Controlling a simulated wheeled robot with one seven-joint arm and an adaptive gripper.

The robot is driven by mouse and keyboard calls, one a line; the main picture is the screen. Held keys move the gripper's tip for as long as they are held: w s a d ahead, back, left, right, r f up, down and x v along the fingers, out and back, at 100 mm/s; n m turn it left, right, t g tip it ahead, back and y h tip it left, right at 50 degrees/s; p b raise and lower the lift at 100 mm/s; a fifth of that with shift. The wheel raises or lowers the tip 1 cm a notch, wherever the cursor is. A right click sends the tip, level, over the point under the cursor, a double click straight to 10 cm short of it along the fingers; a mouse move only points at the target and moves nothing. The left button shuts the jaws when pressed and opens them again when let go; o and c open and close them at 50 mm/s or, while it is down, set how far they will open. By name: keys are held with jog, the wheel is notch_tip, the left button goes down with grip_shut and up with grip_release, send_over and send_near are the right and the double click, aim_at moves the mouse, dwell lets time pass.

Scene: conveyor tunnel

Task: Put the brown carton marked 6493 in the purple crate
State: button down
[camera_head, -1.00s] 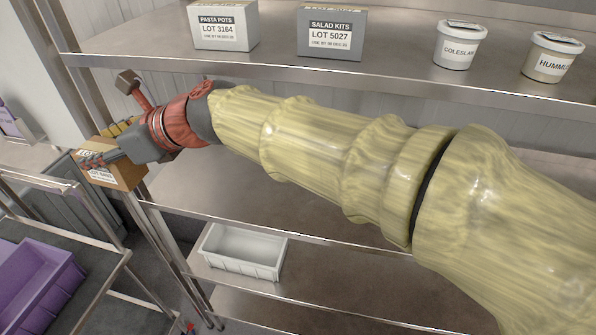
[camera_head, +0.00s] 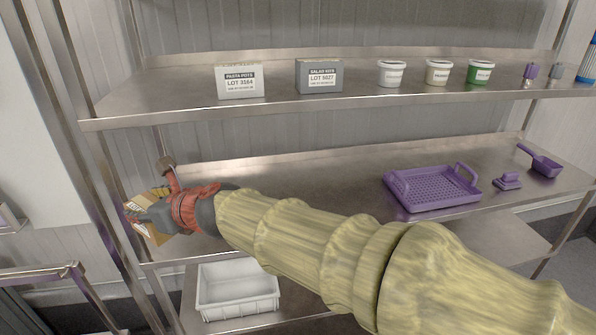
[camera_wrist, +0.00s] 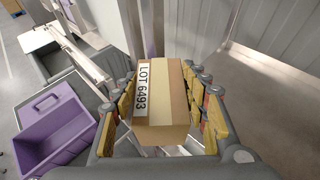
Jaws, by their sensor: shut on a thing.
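The brown carton (camera_wrist: 160,95) marked LOT 6493 is held between the yellow-padded fingers of my gripper (camera_wrist: 160,122) in the wrist view. In the head view the carton (camera_head: 151,232) shows only in part behind my gripper (camera_head: 147,213), at the left end of the shelving. My gripper is shut on the carton and holds it in the air. The purple crate (camera_wrist: 37,135) shows in the wrist view at the lower left, apart from the carton; it looks empty where I can see inside. The crate is not in the head view.
A steel shelf unit holds white and grey LOT cartons (camera_head: 319,76) and several tubs (camera_head: 437,72) on top. A purple perforated tray (camera_head: 430,190) and a scoop (camera_head: 541,160) lie on the middle shelf. A white bin (camera_head: 237,290) is below. A metal frame (camera_head: 45,275) stands at left.

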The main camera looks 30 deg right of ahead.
jog(key=d+f+m+h+p, duration=0.2)
jog(key=d+m+h, duration=0.3)
jog(key=d, duration=0.8)
jog(key=d+f+m+h+p, duration=0.2)
jog(key=d+m+h, duration=0.25)
jog(key=d, duration=0.85)
jog(key=shift+n+t+h, duration=0.25)
jog(key=shift+t+h, duration=0.1)
jog(key=shift+t, duration=0.05)
jog(key=shift+w+a+f+b, duration=0.35)
jog(key=shift+w+a+f, duration=0.75)
jog(key=shift+w+f, duration=1)
jog(key=shift+w+a+f+b, duration=0.35)
jog(key=shift+w+a+f, duration=0.8)
jog(key=shift+w+f, duration=0.95)
jog(key=shift+w+a+f+b, duration=0.35)
jog(key=shift+w+a+f, duration=0.75)
jog(key=shift+w+f, duration=0.95)
jog(key=shift+s+f, duration=0.4)
jog(key=shift+f, duration=0.15)
jog(key=c, duration=1)
grip_release()
